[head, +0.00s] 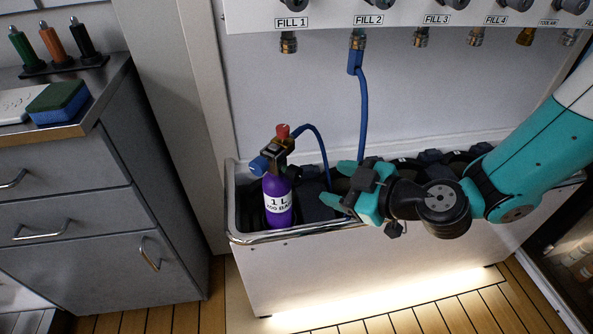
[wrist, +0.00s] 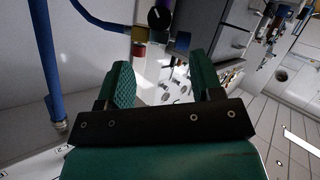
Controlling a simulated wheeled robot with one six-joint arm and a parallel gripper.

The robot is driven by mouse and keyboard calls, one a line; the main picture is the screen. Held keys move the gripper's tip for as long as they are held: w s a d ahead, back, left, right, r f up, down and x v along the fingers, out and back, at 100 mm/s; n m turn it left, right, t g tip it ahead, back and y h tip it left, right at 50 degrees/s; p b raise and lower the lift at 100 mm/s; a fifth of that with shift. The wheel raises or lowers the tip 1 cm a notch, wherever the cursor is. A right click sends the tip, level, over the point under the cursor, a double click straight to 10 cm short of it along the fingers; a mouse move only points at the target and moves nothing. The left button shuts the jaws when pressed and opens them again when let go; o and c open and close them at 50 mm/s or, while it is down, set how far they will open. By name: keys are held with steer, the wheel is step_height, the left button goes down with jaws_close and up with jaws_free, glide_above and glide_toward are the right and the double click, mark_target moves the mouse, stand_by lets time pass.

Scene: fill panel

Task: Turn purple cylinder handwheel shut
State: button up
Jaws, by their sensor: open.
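The purple cylinder (head: 278,203), labelled "1 L 200 BAR", stands upright at the left end of the white trough. Its valve block (head: 277,150) has a red knob (head: 283,131) on top, a blue knob (head: 258,166) at left and a dark knob at right. I cannot tell for sure which is the handwheel. My gripper (head: 338,184) is open and empty, to the right of the valve and apart from it, fingers pointing left. In the wrist view a black round knob (wrist: 159,17) shows beyond the open fingers (wrist: 162,82).
A blue hose (head: 362,110) hangs from the FILL 2 fitting and curves to the valve; it also runs along the left of the wrist view (wrist: 48,60). The white trough (head: 330,262) holds other dark items under my arm. A grey drawer cabinet (head: 80,200) stands at left.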

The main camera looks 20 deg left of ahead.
mark_target(298, 174)
steer(key=p+x, duration=0.1)
steer(key=x, duration=1)
steer(key=c, duration=0.9)
